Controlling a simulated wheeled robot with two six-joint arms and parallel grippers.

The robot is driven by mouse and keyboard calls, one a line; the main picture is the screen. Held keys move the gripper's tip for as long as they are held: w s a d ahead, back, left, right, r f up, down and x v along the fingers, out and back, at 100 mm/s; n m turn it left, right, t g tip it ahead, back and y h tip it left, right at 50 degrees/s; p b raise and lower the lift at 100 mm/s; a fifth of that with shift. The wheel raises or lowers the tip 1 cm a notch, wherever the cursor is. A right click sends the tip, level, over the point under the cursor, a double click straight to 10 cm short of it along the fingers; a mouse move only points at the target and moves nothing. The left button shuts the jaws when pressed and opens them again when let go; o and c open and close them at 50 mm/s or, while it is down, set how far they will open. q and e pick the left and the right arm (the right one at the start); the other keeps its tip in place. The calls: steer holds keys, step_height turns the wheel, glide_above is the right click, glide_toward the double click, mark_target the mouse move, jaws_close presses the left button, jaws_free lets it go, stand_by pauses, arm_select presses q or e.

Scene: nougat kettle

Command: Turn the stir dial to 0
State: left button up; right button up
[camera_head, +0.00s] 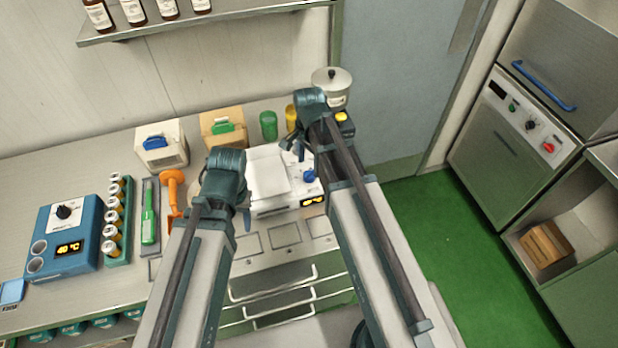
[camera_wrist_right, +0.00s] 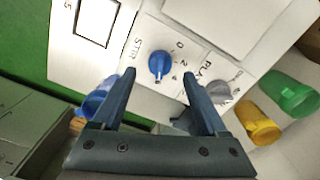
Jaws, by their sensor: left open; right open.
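The blue stir dial (camera_wrist_right: 159,65) is on a white panel beside a lettered label and the numbers 0, 2 and 4. Its white pointer mark faces the bottom of the right wrist view, past the 4 and away from the 0. It also shows as a blue knob in the head view (camera_head: 309,175), on the white machine (camera_head: 268,178). My right gripper (camera_wrist_right: 160,74) is open and empty, its fingers on either side of the dial in the wrist view; contact cannot be told. My left gripper (camera_head: 246,218) is open and mostly hidden by its arm, left of the machine.
A grey knob (camera_wrist_right: 218,92) sits beside the dial. Green (camera_head: 269,125) and yellow (camera_head: 291,116) containers and a lidded pot (camera_head: 332,84) stand behind. Left on the bench are an orange tool (camera_head: 173,190), a vial rack (camera_head: 117,222) and a blue heater (camera_head: 62,240).

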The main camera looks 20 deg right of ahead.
mark_target(309, 172)
step_height(309, 172, down, 4)
steer(key=b, duration=0.2)
steer(key=shift+r+b, duration=0.15)
steer(key=shift+b, duration=0.15)
arm_select(q)
step_height(309, 172, down, 4)
steer(key=shift+r, duration=0.15)
arm_select(e)
jaws_close()
